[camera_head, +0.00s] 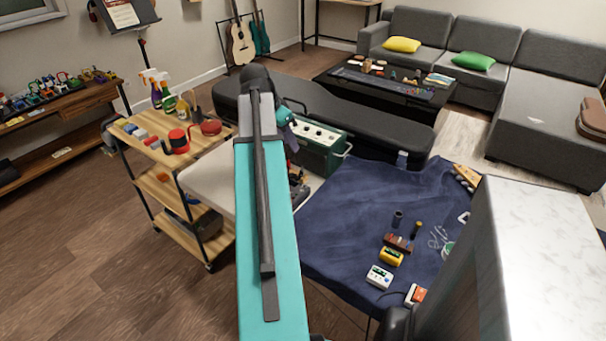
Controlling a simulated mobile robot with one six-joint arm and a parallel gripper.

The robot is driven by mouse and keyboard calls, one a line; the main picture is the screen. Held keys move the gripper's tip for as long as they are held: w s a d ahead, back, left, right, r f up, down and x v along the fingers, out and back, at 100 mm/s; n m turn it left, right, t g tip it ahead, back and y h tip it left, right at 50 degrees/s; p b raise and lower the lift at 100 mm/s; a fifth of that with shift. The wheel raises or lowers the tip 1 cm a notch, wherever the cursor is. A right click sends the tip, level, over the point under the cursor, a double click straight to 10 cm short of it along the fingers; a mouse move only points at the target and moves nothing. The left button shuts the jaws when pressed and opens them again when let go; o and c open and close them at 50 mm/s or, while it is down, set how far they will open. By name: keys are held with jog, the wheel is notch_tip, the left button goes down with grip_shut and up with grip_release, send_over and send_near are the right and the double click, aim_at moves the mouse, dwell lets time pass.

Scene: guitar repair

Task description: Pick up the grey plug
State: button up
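I cannot single out a grey plug with certainty. A small dark grey upright cylinder (397,221) stands on the blue cloth (345,220) at the right of the middle, and may be it. My teal arm runs up the middle of the view and hides part of the bench behind it. A small teal and dark wrist part (284,116) shows beside the arm's far end, in front of the green amplifier. The fingers cannot be made out, nor whether they hold anything.
Near the cylinder are a brown block (399,243), a yellow device (390,257), a white device (379,277) and an orange-red one (416,294). A green amplifier (318,148) and black guitar case (350,118) stand behind. A wooden cart (160,190) is left.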

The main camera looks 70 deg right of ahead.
jog(key=shift+f, duration=0.1)
send_over(302, 169)
jog(key=w+a, duration=0.2)
notch_tip(302, 169, down, 8)
jog(key=shift+s+p, duration=0.25)
jog(key=shift+p, duration=0.1)
jog(key=shift+d, duration=0.1)
jog(key=shift+p+x, duration=0.5)
jog(key=shift+x, duration=2.05)
jog(key=shift+s, duration=0.1)
grip_shut()
